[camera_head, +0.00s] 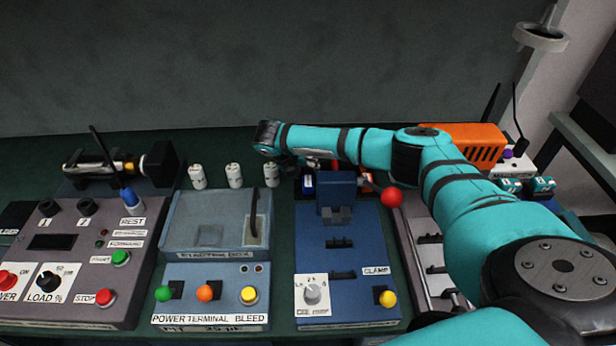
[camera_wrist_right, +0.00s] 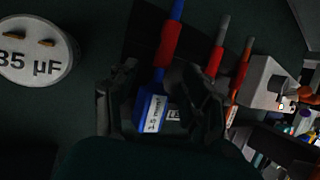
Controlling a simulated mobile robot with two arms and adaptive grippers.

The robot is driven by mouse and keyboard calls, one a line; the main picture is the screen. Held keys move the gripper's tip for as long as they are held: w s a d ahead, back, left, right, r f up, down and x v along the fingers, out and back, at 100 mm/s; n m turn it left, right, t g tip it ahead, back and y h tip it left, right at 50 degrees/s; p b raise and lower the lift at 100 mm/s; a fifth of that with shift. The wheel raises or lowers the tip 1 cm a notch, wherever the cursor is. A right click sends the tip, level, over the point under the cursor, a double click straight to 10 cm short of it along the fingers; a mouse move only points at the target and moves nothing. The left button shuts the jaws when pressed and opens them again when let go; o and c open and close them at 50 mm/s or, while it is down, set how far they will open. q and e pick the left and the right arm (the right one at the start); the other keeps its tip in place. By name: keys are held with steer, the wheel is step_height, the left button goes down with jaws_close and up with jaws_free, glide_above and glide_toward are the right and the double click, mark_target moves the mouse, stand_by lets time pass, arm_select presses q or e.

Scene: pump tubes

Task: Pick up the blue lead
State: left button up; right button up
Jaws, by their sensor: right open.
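The blue lead (camera_wrist_right: 150,108) shows in the right wrist view, with a blue body, a white "1.5 mm²" label and a red band above. My right gripper (camera_wrist_right: 160,90) is open, with one dark finger on each side of the blue body; I cannot tell whether either finger touches it. In the head view my right gripper (camera_head: 288,160) is at the back of the bench, mostly hidden by its own wrist. A blue piece with a white label (camera_head: 308,181) shows just right of and below it. My left gripper is not in view.
Red-banded leads (camera_wrist_right: 216,55) stand right of the blue one. Several white capacitors (camera_head: 234,175) stand left of the right gripper. A blue clamp fixture (camera_head: 345,265) and red ball (camera_head: 392,197) are near. A control box (camera_head: 70,260) is left.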

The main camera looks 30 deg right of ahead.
steer(key=shift+d+f, duration=0.2)
steer(key=shift+f, duration=0.25)
steer(key=shift+c, duration=0.3)
jaws_close()
